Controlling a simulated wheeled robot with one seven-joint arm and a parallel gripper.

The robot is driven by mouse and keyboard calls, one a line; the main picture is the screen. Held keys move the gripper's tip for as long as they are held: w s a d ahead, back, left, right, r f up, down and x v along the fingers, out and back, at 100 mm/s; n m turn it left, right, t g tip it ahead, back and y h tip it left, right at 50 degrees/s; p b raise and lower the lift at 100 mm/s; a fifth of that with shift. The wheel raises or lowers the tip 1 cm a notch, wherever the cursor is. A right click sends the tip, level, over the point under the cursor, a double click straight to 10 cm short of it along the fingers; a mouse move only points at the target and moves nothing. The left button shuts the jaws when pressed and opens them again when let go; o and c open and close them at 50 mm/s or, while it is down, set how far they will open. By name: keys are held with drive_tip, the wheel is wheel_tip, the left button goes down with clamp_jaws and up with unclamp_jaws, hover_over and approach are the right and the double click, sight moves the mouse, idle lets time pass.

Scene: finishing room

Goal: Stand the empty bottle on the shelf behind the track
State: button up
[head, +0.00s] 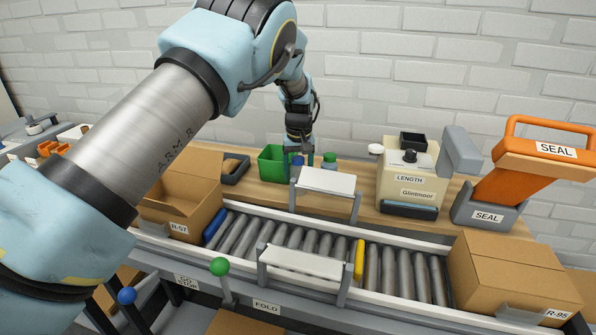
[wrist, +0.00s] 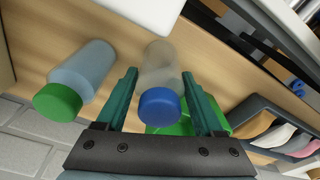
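A clear, see-through bottle with a blue cap (wrist: 160,80) is between the fingers of my gripper (wrist: 158,74) in the wrist view. A narrow gap shows on each side, so the gripper looks open around it. In the head view its blue cap (head: 297,160) shows below my gripper (head: 300,150), and its body is mostly hidden. A second bottle with a green cap (wrist: 78,82) and a bluish body stands to the left in the wrist view, apart from the fingers. Both are on the wooden shelf (wrist: 110,22) behind the roller track (head: 305,240).
A green bin (head: 271,163) stands left of the bottles. White plates on posts (head: 327,183) rise at the track's edge in front. The LENGTH machine (head: 408,180) and orange SEAL tool (head: 520,165) stand right. Boxes sit at the track's left (head: 180,200) and right (head: 515,275).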

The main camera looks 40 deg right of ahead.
drive_tip(key=o, duration=0.3)
drive_tip(key=r+b, duration=0.1)
drive_tip(key=r, duration=0.3)
drive_tip(key=r+b, duration=0.1)
drive_tip(key=r, duration=0.3)
drive_tip(key=s+r+b, duration=0.1)
drive_tip(key=r, duration=0.3)
drive_tip(key=shift+s+a+r, duration=0.1)
drive_tip(key=shift+a, duration=0.3)
